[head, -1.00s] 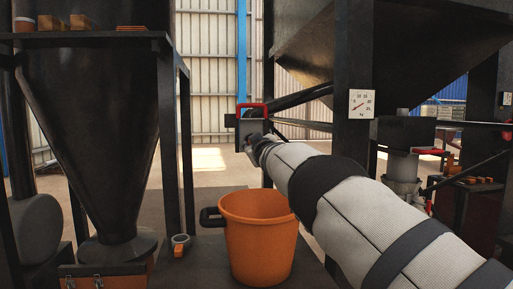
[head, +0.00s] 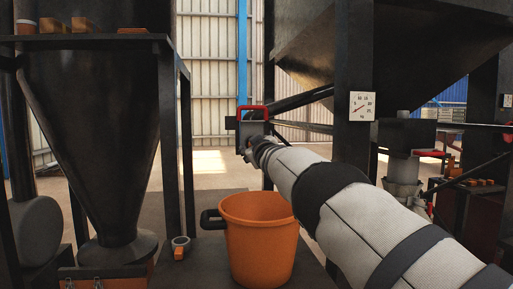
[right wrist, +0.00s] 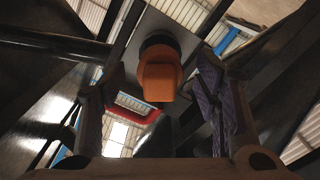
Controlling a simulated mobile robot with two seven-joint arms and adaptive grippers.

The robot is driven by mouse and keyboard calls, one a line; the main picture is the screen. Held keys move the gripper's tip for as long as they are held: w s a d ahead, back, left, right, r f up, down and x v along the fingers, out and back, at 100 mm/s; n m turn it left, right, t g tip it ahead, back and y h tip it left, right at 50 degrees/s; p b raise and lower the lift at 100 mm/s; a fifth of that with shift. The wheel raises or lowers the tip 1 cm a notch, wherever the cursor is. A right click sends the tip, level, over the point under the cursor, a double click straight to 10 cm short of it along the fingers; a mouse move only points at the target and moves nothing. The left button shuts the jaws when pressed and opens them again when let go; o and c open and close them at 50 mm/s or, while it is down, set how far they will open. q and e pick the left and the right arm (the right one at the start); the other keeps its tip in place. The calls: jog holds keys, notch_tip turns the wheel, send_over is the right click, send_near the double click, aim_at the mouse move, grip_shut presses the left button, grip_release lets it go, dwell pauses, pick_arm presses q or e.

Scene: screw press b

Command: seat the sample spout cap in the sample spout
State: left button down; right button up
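In the right wrist view an orange blocky piece, apparently the sample spout cap (right wrist: 160,78), stands at a black round ring, apparently the sample spout (right wrist: 158,42), on a grey plate. How deep it sits in the ring I cannot tell. My right gripper (right wrist: 162,88) is open, with one finger on each side of the cap and a visible gap to both. In the head view my right gripper (head: 246,152) is small, just below a dark box with a red handle, and its fingers and the cap cannot be made out there. My left gripper is out of view.
The red handle (head: 253,108) is close above my right gripper. An orange bucket (head: 262,240) stands below my right arm. A grey ring with an orange part (head: 180,246) lies left of it. Dark posts and a hopper (head: 400,50) crowd the right side.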

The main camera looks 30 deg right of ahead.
jog(key=shift+s, duration=0.1)
jog(key=v, duration=1.2)
